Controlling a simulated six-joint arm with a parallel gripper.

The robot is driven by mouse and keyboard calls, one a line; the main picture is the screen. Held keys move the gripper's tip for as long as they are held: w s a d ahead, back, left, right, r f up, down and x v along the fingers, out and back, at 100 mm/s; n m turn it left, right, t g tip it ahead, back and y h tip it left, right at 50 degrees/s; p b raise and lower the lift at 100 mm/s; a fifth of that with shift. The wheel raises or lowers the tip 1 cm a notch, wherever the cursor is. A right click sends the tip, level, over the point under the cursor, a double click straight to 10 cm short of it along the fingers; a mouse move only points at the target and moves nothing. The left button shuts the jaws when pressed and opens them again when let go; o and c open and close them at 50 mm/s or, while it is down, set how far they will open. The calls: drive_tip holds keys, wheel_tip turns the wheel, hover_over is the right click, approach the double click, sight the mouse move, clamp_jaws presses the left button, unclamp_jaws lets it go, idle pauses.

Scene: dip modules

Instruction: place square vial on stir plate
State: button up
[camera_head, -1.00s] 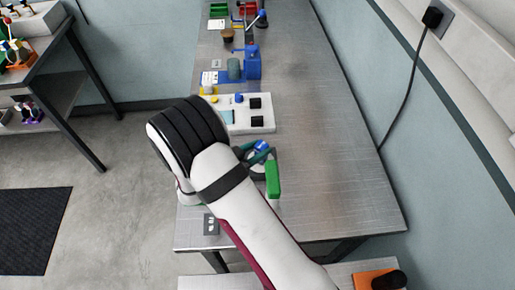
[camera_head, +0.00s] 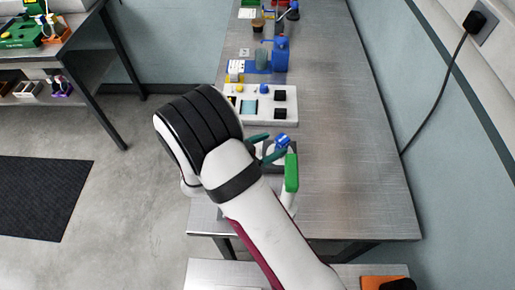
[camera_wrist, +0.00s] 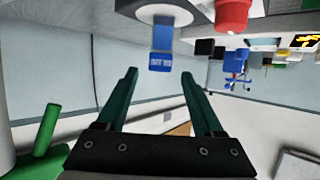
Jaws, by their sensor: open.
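The square vial has a blue cap (camera_head: 283,140). It stands on the white disc of the dark stir plate (camera_head: 291,154), partly hidden by my fingers and arm in the head view. In the wrist view, which is upside down, the vial's blue cap (camera_wrist: 160,62) hangs below the stir plate's white disc (camera_wrist: 165,12). My gripper (camera_head: 267,147) is open, with its teal fingers beside the vial. In the wrist view the gripper (camera_wrist: 157,75) has nothing held between its fingers, and the vial is beyond the fingertips.
A green-capped tube (camera_head: 291,172) stands close to my arm; its green part (camera_wrist: 47,130) also shows in the wrist view. A white panel device (camera_head: 262,104) and blue equipment (camera_head: 280,55) lie farther back. The bench's right side (camera_head: 350,170) is clear.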

drive_tip(key=v, duration=0.8)
drive_tip(key=w+a+r+y, duration=0.3)
drive_tip(key=w+r+y, duration=0.2)
drive_tip(key=w+y, duration=0.25)
drive_tip(key=s+r+n+g+y, duration=0.2)
drive_tip(key=s+r+n+y, duration=0.1)
drive_tip(key=s+r+y, duration=0.3)
drive_tip(key=s+d+g, duration=0.2)
drive_tip(key=s+d, duration=0.2)
drive_tip(key=s, duration=0.4)
drive_tip(key=s+d+g+h, duration=0.1)
drive_tip(key=s+d+g, duration=0.2)
drive_tip(key=s+d, duration=0.2)
drive_tip(key=s+d+f+g+h, duration=0.1)
drive_tip(key=s+d, duration=0.3)
drive_tip(key=s, duration=0.6)
drive_tip(key=shift+s+d+g, duration=0.3)
drive_tip(key=shift+d+g, duration=0.05)
drive_tip(key=shift+g, duration=0.55)
